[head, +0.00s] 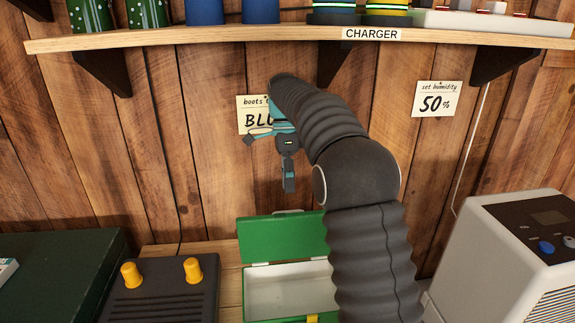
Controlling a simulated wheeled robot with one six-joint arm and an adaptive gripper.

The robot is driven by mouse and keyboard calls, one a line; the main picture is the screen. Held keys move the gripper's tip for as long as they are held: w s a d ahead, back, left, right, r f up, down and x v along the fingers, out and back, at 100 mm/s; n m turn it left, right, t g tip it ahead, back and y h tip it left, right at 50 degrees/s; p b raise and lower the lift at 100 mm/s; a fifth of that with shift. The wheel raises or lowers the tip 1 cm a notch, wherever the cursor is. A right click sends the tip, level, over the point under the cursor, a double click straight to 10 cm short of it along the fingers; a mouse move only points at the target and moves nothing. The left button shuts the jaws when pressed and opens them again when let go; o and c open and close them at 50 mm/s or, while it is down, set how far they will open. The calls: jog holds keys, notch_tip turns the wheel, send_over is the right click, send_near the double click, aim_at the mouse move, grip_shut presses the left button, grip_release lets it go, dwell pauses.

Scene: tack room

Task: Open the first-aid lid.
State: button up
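A green box (248,308), likely the first-aid box, stands low in the middle of the head view. Its green lid (285,241) is raised at the back, and the pale interior shows. A yellow latch (312,318) is at its front, cut by the picture's bottom edge. My arm hides the box's right part. My gripper (268,163) is above and behind the lid in the picture, apart from it, in front of the wall. Its fingers are spread wide, with nothing between them.
A dark device with yellow knobs (160,295) is left of the box, beside a dark green chest (60,270). A white appliance (500,260) stands right. A shelf (220,38) labelled CHARGER runs above. Wall notes (435,99) hang below it.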

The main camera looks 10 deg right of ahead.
jog(key=shift+v, duration=2.3)
